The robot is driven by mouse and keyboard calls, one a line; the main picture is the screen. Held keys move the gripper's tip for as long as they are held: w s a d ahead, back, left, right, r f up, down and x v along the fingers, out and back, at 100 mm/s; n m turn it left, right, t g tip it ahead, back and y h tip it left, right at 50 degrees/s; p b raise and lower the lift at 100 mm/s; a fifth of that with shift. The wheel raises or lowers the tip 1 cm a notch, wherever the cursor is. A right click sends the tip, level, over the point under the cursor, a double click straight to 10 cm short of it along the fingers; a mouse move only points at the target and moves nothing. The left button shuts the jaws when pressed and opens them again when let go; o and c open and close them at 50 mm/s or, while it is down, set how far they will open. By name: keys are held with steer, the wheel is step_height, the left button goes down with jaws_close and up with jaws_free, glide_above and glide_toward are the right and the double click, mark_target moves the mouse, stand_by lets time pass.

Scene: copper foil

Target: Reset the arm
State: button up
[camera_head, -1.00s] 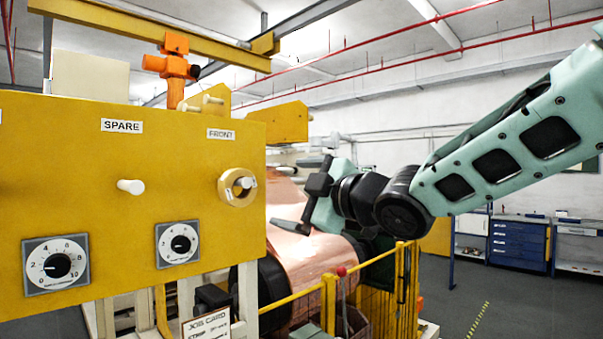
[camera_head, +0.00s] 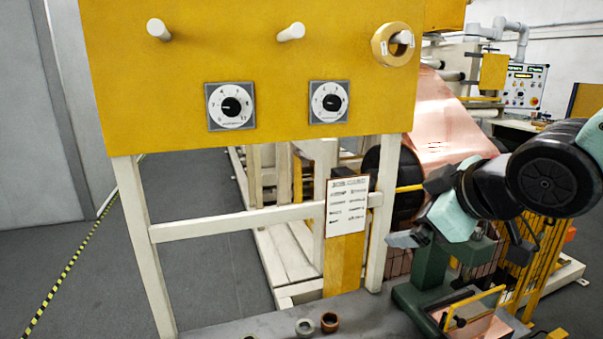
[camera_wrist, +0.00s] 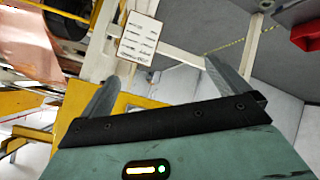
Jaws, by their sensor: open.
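My gripper (camera_head: 418,210) is at the right of the head view, at the end of my bent arm, in front of the copper foil roll (camera_head: 440,125) and above a green bench device (camera_head: 430,268). In the wrist view, the two grey fingers of my gripper (camera_wrist: 160,76) stand wide apart with nothing between them. The job card (camera_head: 347,205) hangs below the yellow panel (camera_head: 250,60) and also shows beyond the fingers in the wrist view (camera_wrist: 139,38).
The yellow panel carries white pegs, two dials and a tape ring (camera_head: 384,48) on the right peg. Two small rings (camera_head: 329,322) lie on the grey bench (camera_head: 230,328). Yellow fencing (camera_head: 540,262) stands at right. Open floor (camera_head: 90,270) lies left.

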steer(key=s+a+f+m+g+h+b, duration=0.1)
steer(key=s+f+g+b, duration=0.3)
steer(key=s+f, duration=0.6)
steer(key=s+a+f+m+g+h+b, duration=0.1)
steer(key=s+a+f+g+b, duration=0.2)
steer(key=s+f, duration=0.8)
step_height(320, 180, down, 2)
steer(key=g+b, duration=0.2)
steer(key=g, duration=0.1)
steer(key=shift+f+m+h, duration=0.2)
steer(key=shift+m+h, duration=0.2)
